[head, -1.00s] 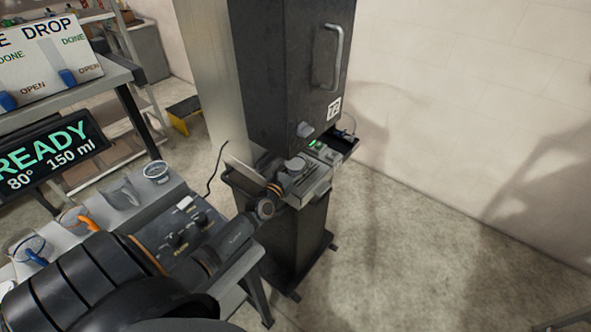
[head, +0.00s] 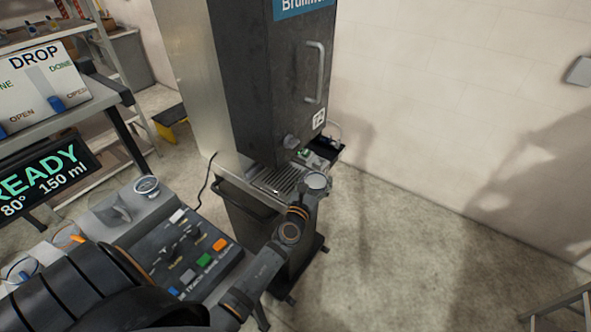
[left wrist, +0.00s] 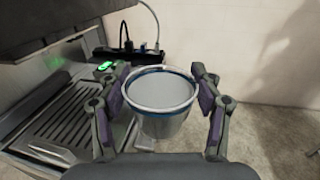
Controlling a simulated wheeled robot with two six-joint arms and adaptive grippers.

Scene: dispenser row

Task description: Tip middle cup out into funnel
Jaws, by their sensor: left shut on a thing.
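My left gripper (left wrist: 160,108) is shut on a clear cup (left wrist: 160,125) with a blue band under its rim. The cup is upright, and a pale grey surface shows inside it. In the head view the cup (head: 317,181) is just in front of the right end of the dispenser's drip grate (head: 273,181), apart from the nozzle (head: 290,142). A grey, pointed, hollow shape (head: 110,209) on the counter at left may be the funnel; I cannot tell. My right gripper is not in view.
The tall black dispenser cabinet (head: 262,85) stands behind the cup. A control panel (head: 190,255) with coloured buttons lies left of my arm. A rimmed round container (head: 146,186) sits on the counter. The "READY 80° 150 ml" display (head: 45,180) is behind.

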